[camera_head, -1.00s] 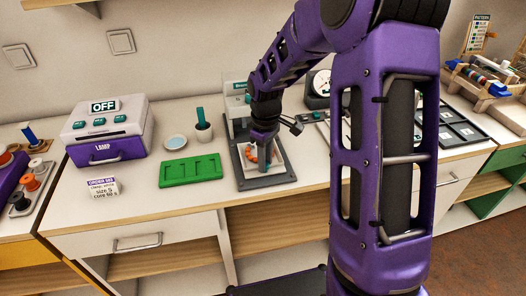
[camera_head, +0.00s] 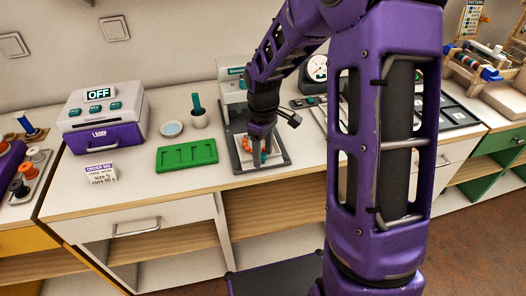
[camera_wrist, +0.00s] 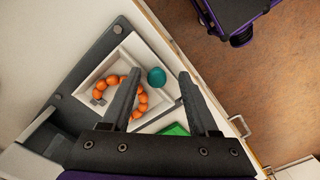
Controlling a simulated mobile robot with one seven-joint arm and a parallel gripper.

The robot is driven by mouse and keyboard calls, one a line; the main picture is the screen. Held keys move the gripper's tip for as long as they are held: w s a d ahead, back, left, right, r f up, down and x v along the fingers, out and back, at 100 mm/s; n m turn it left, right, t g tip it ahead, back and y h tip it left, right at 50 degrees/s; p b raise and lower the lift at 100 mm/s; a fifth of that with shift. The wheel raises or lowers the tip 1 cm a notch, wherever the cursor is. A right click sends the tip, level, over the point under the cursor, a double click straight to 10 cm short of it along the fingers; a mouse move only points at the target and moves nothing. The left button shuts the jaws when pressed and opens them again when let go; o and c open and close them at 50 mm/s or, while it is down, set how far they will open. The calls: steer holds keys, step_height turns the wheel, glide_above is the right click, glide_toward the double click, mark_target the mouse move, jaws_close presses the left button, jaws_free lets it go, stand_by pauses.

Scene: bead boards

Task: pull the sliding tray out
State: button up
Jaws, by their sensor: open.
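The sliding tray is a shallow white tray (camera_wrist: 92,79) with a string of orange beads (camera_wrist: 142,98) in it. It sits on a dark grey base plate (camera_wrist: 72,113), below a pale upright machine. A round teal knob (camera_wrist: 156,77) stands at the tray's edge. In the head view, the beads (camera_head: 247,144) and tray show just behind my gripper (camera_head: 261,153). In the wrist view, my gripper (camera_wrist: 160,77) is open, with the teal knob showing between its fingertips. I cannot tell whether the fingers touch the knob.
A green slotted tray (camera_head: 187,156) lies left of the base plate, with a potted teal stick (camera_head: 198,108) behind it. A purple-and-white lamp box (camera_head: 103,118) reading OFF stands farther left. The counter's front edge is close to the base plate; open floor lies beyond.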

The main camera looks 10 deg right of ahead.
step_height(320, 180, up, 17)
steer(key=p, duration=0.3)
steer(key=shift+r, duration=0.2)
